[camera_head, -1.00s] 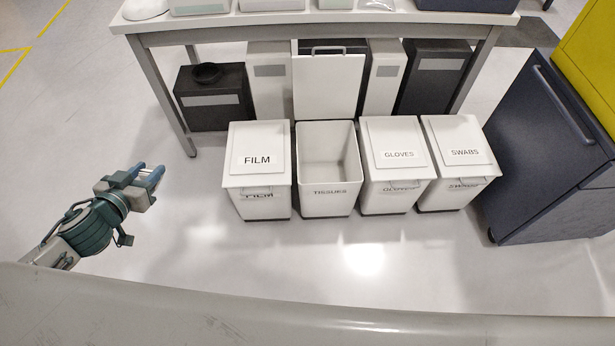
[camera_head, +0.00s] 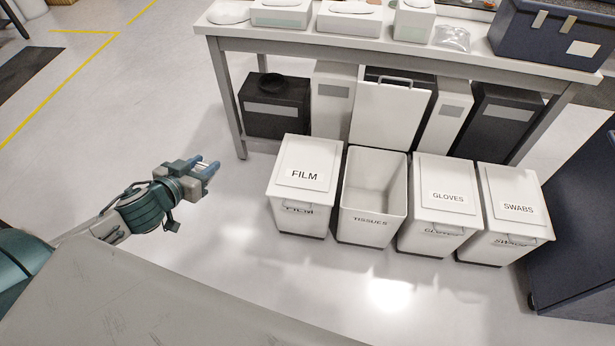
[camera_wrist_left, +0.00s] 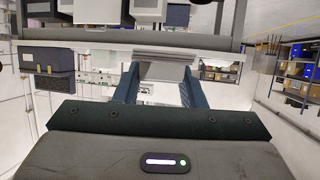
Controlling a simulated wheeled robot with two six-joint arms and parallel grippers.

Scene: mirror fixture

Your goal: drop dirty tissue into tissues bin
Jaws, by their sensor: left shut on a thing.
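The tissues bin (camera_head: 368,222) is a white open bin labelled TISSUES on the floor, between the film and gloves bins. Its lid (camera_head: 388,115) stands raised behind it, and its inside looks empty. My left gripper (camera_head: 205,166) is left of the film bin, apart from all the bins. It is shut on a small pale thing, likely the dirty tissue, of which little shows in the head view. In the left wrist view a pale grey piece (camera_wrist_left: 164,73) shows between the fingers. My right gripper is out of view.
The closed film bin (camera_head: 302,188), gloves bin (camera_head: 438,232) and swabs bin (camera_head: 511,240) stand in the same row. A table (camera_head: 400,50) with boxes is behind them. A dark cabinet (camera_head: 575,235) is at the right. Floor left of the bins is clear.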

